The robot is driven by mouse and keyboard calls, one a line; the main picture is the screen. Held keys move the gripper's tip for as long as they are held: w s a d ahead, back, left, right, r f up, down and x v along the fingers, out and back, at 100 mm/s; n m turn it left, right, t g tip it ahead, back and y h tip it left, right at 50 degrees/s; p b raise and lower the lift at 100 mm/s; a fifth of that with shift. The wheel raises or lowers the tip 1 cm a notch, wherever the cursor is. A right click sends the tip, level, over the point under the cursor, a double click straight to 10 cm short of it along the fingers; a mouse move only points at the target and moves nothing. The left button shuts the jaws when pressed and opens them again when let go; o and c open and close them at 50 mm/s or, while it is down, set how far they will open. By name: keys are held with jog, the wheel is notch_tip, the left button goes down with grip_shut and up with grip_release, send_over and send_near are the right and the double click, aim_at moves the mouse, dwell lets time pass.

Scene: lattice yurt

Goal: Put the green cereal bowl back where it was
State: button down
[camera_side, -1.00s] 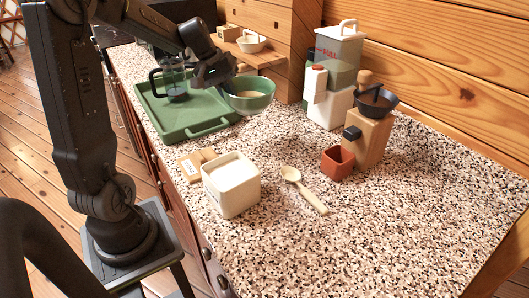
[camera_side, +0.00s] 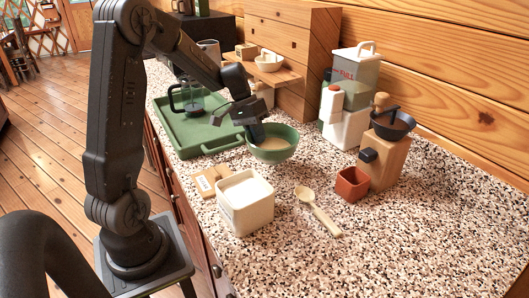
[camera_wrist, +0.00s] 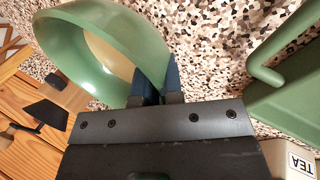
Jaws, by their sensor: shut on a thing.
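The green cereal bowl (camera_side: 282,154) is upright in the side view, right of the green tray's near end, and holds something tan. It is at or just above the speckled counter; I cannot tell whether it touches. My gripper (camera_side: 256,134) is shut on the bowl's left rim. In the wrist view the bowl (camera_wrist: 65,35) fills the upper left, and the dark fingers (camera_wrist: 158,88) pinch its wall. The far fingertip is partly hidden by the bowl.
The green tray (camera_side: 183,138) holds a glass press (camera_side: 192,97). A white-green dispenser (camera_side: 346,118) stands right. Counter front right is clear.

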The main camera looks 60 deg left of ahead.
aim_at(272, 145)
jog(key=shift+w+d+f, duration=0.5)
jog(key=shift+w+d, duration=0.15)
jog(key=shift+w, duration=0.1)
jog(key=shift+f, duration=2.05)
jog(key=shift+f, duration=0.15)
jog(key=c, duration=1.3)
grip_release()
jog(key=shift+o, duration=0.2)
